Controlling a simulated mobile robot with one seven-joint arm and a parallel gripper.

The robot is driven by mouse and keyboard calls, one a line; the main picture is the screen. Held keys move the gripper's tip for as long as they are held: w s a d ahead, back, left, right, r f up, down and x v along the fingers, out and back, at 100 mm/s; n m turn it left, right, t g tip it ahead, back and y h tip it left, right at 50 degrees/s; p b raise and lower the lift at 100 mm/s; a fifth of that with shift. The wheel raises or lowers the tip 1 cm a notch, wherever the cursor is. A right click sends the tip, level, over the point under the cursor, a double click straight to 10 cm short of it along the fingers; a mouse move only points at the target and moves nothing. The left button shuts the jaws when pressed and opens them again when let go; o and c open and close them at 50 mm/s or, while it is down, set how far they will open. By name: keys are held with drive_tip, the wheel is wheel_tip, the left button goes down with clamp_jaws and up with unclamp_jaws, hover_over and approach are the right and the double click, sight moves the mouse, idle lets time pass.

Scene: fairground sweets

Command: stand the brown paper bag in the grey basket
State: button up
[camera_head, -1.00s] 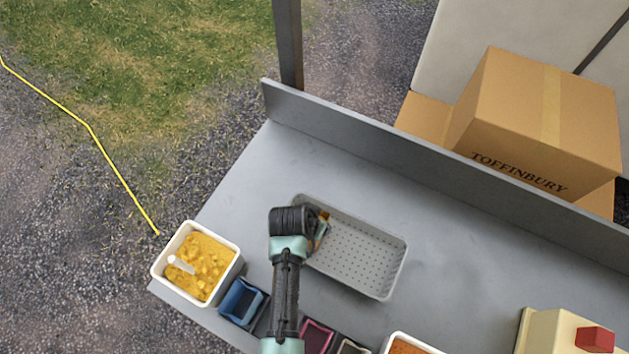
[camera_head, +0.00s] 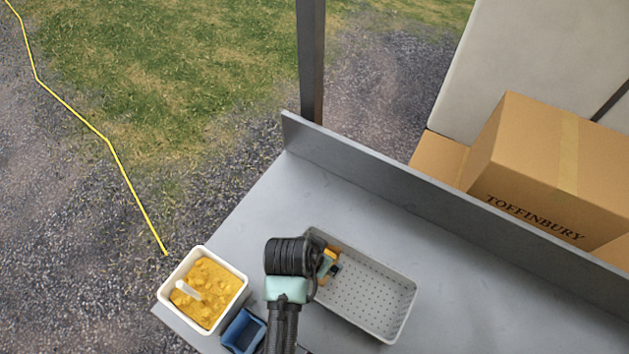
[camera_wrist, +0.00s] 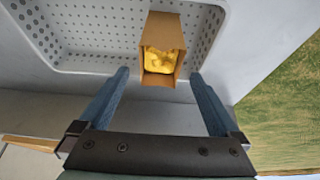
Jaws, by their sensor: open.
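The brown paper bag (camera_wrist: 163,30) holds yellow pieces and is inside the grey basket (camera_wrist: 92,15), near one end. Its open mouth faces the wrist camera, and it looks upright, though its base is hidden. My gripper (camera_wrist: 160,74) is open, with one blue finger on each side of the bag's line and the bag just beyond the fingertips, apart from them. In the head view the perforated grey basket (camera_head: 368,297) lies on the counter, and the bag (camera_head: 331,256) shows only partly beside my wrist (camera_head: 289,257).
A white tub of yellow sweets (camera_head: 204,292) and a blue container (camera_head: 243,331) stand at the counter's near left. A raised ledge (camera_head: 400,185) runs along the back, with a cardboard box (camera_head: 535,165) beyond. The basket's right part is empty.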

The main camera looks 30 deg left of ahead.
drive_tip(key=shift+v, duration=2.65)
drive_tip(key=w+r+t+y, duration=0.1)
drive_tip(key=w+r+t, duration=0.3)
drive_tip(key=w+r, duration=0.45)
drive_tip(key=w+r+t+y, duration=0.1)
drive_tip(key=w+r+t, duration=0.3)
drive_tip(key=r, duration=0.8)
drive_tip(key=w+d+r+t, duration=0.2)
drive_tip(key=r, duration=0.6)
drive_tip(key=w+d+r+t, duration=0.2)
drive_tip(key=d+r, duration=0.1)
drive_tip(key=r, duration=0.6)
drive_tip(key=s+d+r+t, duration=0.3)
drive_tip(key=s+r, duration=0.1)
drive_tip(key=r, duration=0.5)
drive_tip(key=s+d+r+t+h, duration=0.1)
drive_tip(key=s+r+t, duration=0.3)
drive_tip(key=r, duration=0.6)
drive_tip(key=s+d+r+t+h, duration=0.1)
drive_tip(key=s+d+r+t, duration=0.2)
drive_tip(key=r, duration=0.6)
drive_tip(key=shift+s+d+r+t, duration=0.25)
drive_tip(key=shift+s+d+t, duration=0.15)
drive_tip(key=shift+s+d, duration=0.5)
drive_tip(key=shift+a, duration=0.1)
